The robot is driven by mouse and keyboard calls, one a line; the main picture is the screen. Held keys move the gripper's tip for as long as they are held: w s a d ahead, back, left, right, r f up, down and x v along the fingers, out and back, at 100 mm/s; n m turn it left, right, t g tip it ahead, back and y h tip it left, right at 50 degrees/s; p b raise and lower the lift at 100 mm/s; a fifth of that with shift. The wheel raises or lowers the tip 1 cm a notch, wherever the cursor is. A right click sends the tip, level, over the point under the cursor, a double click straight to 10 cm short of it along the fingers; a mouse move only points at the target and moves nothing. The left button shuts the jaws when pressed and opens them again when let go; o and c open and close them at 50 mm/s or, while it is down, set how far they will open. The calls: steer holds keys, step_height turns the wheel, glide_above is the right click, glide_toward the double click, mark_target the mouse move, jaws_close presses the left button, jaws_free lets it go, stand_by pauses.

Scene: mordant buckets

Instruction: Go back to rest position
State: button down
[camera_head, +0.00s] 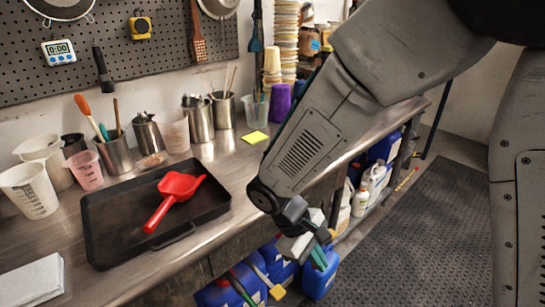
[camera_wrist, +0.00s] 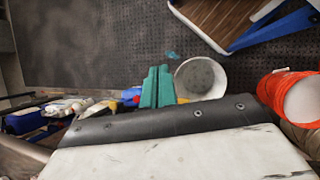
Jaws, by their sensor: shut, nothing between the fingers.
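My gripper (camera_head: 320,258) hangs at the end of my grey arm, in front of the bench edge and above the floor side. Its green fingers also show in the wrist view (camera_wrist: 158,87), pressed together with nothing between them. It touches none of the things on the bench.
A steel bench (camera_head: 225,165) on the left bears a black tray (camera_head: 105,225) with a red scoop (camera_head: 175,198). Blue jugs (camera_head: 318,278) stand under it. A black mat (camera_head: 420,225) covers the floor. In the wrist view are a white bucket (camera_wrist: 200,78) and an orange bucket (camera_wrist: 272,90).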

steer(key=s+d+r+m+t+y, duration=0.1)
steer(key=s+d+r+m+y, duration=0.1)
steer(key=s+d+r+m, duration=0.3)
steer(key=s+d+r+m+t+y, duration=0.2)
steer(key=s+d+r+m, duration=0.3)
steer(key=s+d+r, duration=0.3)
steer(key=d+r+y, duration=0.1)
steer(key=d+r, duration=0.2)
steer(key=r, duration=0.4)
steer(key=shift+d+y, duration=0.3)
steer(key=shift+r, duration=0.1)
